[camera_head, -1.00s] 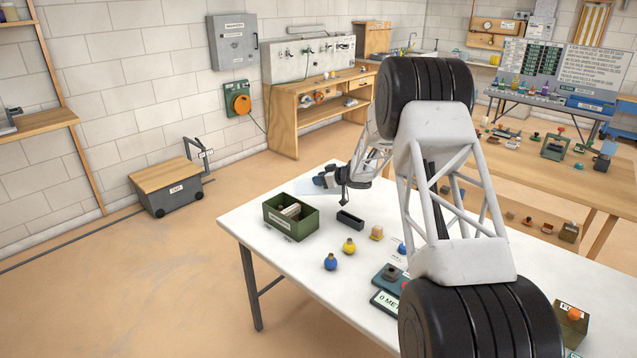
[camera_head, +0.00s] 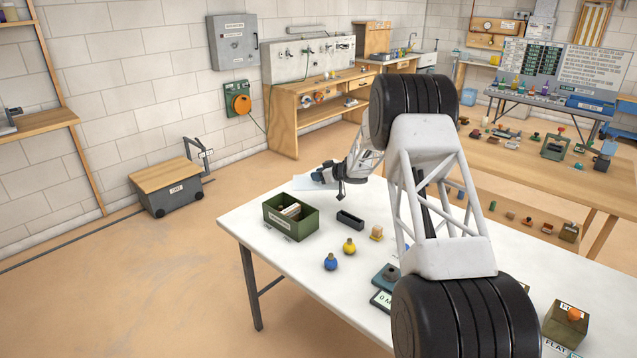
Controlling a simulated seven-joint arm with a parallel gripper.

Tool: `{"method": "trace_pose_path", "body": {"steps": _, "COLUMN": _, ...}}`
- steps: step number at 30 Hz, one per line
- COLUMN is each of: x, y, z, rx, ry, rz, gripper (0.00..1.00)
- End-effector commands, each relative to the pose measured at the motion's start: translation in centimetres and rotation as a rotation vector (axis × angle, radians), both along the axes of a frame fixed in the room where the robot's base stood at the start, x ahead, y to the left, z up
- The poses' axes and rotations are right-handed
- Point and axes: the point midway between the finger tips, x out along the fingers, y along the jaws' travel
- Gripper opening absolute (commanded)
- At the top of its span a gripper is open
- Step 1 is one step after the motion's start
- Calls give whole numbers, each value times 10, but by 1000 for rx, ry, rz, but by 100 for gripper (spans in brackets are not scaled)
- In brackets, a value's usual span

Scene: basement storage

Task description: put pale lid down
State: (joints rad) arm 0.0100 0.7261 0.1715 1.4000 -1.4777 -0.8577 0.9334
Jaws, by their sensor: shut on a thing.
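My gripper (camera_head: 322,176) is shut on the pale lid (camera_head: 305,183), a thin, flat, translucent whitish panel. The lid sticks out to the left of the fingers, near the far left edge of the white table (camera_head: 258,221). It looks roughly level and appears close to the tabletop height, but I cannot tell whether it touches the table. The fingers are small in this view, and part of the lid is hidden behind them.
A green box (camera_head: 285,227) with pale items inside stands in front of the lid.

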Motion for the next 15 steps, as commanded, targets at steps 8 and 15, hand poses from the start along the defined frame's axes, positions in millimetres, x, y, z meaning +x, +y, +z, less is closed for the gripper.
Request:
{"method": "trace_pose_path", "body": {"steps": 8, "x": 0, "y": 0, "z": -28, "rx": 0, "ry": 2, "rz": -1, "gripper": 5}}
{"method": "trace_pose_path", "body": {"steps": 15, "x": 0, "y": 0, "z": -30, "rx": 1, "ry": 1, "rz": 0, "gripper": 5}}
